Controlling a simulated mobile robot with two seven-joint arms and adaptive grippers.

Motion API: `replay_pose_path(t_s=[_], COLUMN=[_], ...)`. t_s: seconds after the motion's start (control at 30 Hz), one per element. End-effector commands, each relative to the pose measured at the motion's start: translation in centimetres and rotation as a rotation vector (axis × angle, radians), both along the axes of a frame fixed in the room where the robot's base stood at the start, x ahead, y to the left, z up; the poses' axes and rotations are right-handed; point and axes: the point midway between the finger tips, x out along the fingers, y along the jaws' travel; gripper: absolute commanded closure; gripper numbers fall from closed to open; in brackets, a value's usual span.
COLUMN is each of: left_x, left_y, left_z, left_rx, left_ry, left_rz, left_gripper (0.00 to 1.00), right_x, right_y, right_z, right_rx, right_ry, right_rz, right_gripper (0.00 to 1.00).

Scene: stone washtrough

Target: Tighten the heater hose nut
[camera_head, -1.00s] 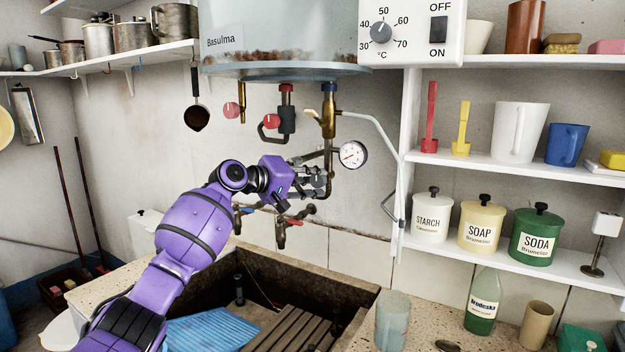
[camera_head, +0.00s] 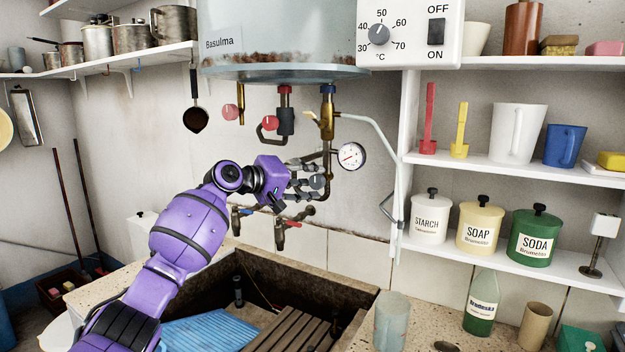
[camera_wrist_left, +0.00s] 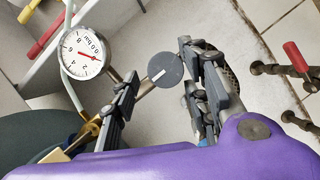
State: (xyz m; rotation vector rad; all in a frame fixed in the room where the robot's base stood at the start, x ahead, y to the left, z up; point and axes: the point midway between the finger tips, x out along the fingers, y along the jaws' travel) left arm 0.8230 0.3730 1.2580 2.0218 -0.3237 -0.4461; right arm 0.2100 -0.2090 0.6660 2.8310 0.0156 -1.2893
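My left gripper (camera_head: 306,180) is at the pipework below the water heater (camera_head: 285,40). In the left wrist view, its two dark fingers (camera_wrist_left: 162,78) are apart, one on each side of a round dark grey piece with a white mark (camera_wrist_left: 166,70). This piece looks like the hose nut and also shows in the head view (camera_head: 317,181). A gap shows between it and the left-hand finger; contact with the right-hand finger is unclear. A braided hose (camera_wrist_left: 231,84) is partly hidden behind the right-hand finger. My right gripper is not in view.
A pressure gauge (camera_head: 351,156) sits close right of the gripper. Taps with blue (camera_head: 240,212) and red (camera_head: 285,230) handles are below. Heater valves hang above. The stone trough (camera_head: 360,300) lies beneath, and loaded shelves (camera_head: 500,168) stand at the right.

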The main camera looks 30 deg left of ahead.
Motion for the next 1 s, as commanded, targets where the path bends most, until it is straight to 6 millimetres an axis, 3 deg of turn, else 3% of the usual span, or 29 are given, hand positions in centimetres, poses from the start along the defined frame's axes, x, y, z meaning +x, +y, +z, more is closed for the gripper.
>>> replay_pose_path(t_s=[0.5,0.7,1.0], left_x=[-8.7,-9.9,-10.0], left_y=[4.0,4.5,4.5], left_z=[1.8,2.1,2.1], left_rx=[0.002,0.001,0.000], left_ry=[-0.001,-0.002,-0.002], left_rz=[0.001,-0.001,0.000], left_gripper=[0.58,0.58,0.58], right_x=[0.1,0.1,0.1], right_y=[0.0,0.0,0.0], right_z=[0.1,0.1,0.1], right_rx=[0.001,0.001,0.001], right_ry=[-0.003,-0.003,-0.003], right_rz=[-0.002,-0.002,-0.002], right_gripper=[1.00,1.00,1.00])
